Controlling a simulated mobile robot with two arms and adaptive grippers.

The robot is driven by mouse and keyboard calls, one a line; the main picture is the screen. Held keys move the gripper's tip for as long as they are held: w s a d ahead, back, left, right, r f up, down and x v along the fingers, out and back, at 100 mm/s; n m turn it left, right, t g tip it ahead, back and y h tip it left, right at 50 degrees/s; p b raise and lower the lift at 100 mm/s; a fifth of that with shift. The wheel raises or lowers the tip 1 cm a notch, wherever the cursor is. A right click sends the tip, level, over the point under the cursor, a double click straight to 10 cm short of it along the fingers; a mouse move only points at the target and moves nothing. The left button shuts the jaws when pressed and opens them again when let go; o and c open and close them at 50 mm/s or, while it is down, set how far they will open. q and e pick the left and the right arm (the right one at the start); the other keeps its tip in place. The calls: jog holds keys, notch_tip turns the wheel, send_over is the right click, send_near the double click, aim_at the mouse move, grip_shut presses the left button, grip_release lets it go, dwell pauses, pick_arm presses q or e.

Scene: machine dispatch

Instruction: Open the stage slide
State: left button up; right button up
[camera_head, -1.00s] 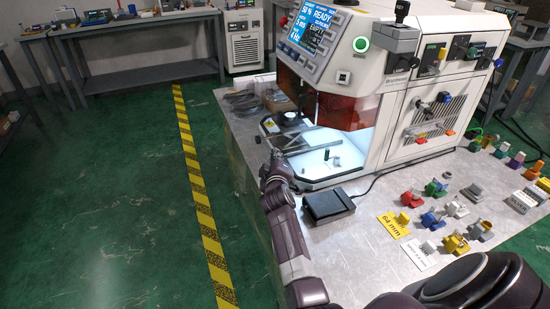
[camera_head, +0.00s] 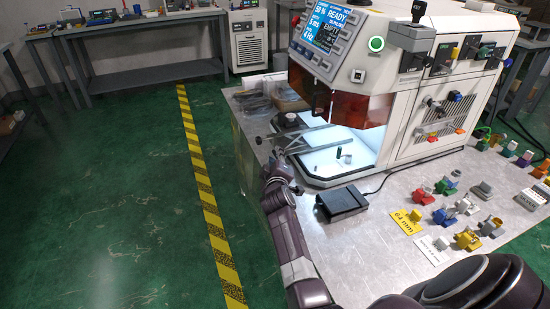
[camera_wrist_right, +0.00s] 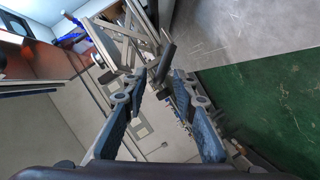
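The machine (camera_head: 420,100) stands on the metal table with its lit chamber open at the front. The pale stage (camera_head: 345,155) is inside, with a small dark green cylinder (camera_head: 339,152) and a small grey piece on it. Grey rails or bars (camera_head: 308,136) lie at the chamber's left side. My right gripper (camera_head: 277,166) is at the table's left edge, beside those bars. In the right wrist view, its two fingers (camera_wrist_right: 164,106) are apart. A dark rod-like handle (camera_wrist_right: 167,54) shows beyond the fingertips, and no contact is visible. My left gripper is not in view.
A black pedal (camera_head: 342,202) with a cable sits in front of the machine. Several coloured parts and a yellow label (camera_head: 408,221) lie to the right. Green floor with a yellow-black stripe (camera_head: 203,190) is clear on the left.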

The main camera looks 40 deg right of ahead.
jog(key=shift+s+r, duration=0.1)
jog(key=shift+s, duration=0.05)
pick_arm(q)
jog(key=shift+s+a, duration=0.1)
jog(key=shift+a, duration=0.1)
pick_arm(e)
jog(key=v, duration=0.7)
jog(key=shift+a, duration=0.2)
jog(key=shift+s, duration=0.1)
